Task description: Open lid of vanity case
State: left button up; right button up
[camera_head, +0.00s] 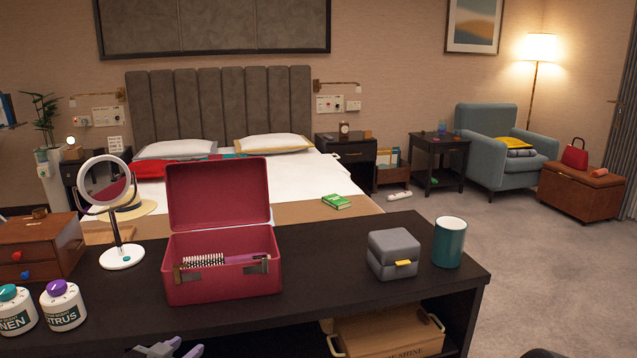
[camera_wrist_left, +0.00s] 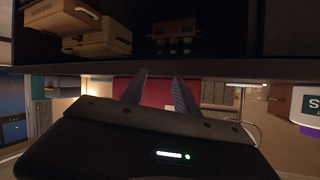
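The red vanity case (camera_head: 225,283) stands on the dark counter with its lid (camera_head: 218,193) raised upright at the back. A hairbrush (camera_head: 215,260) with a purple handle lies in its open top, near the two front latches. My left gripper (camera_head: 178,347) is at the bottom edge of the head view, in front of and below the case, not touching it. In the left wrist view its two fingers (camera_wrist_left: 160,90) are apart with nothing held, and the red case (camera_wrist_left: 156,94) shows beyond them. My right gripper is not in view.
On the dark counter (camera_head: 330,262) are a round mirror (camera_head: 122,257), two white bottles (camera_head: 63,308), a wooden drawer box (camera_head: 38,248), a grey box (camera_head: 392,255) and a teal cup (camera_head: 449,243). A wooden crate (camera_head: 390,335) sits below. The counter between case and grey box is clear.

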pick_arm(q)
jog(key=s+d+f+n+g+h, duration=0.1)
jog(key=s+d+f+n+g, duration=0.35)
jog(key=f, duration=0.75)
jog(key=s+d+f+n+g, duration=0.1)
jog(key=s+d+f+g, duration=0.1)
jog(key=s+d+f, duration=0.75)
jog(key=s+d+f+g+h, duration=0.1)
jog(key=s+d+f+g, duration=0.2)
jog(key=s+f, duration=0.4)
jog(key=s+d+f+g, duration=0.2)
jog(key=s+f+g, duration=0.1)
jog(key=s+f, duration=0.4)
notch_tip(320, 180, up, 15)
jog(key=s+p, duration=0.1)
jog(key=p, duration=1.4)
jog(key=shift+d+h, duration=0.3)
jog(key=shift+d, duration=0.1)
jog(key=shift+w+r, duration=0.1)
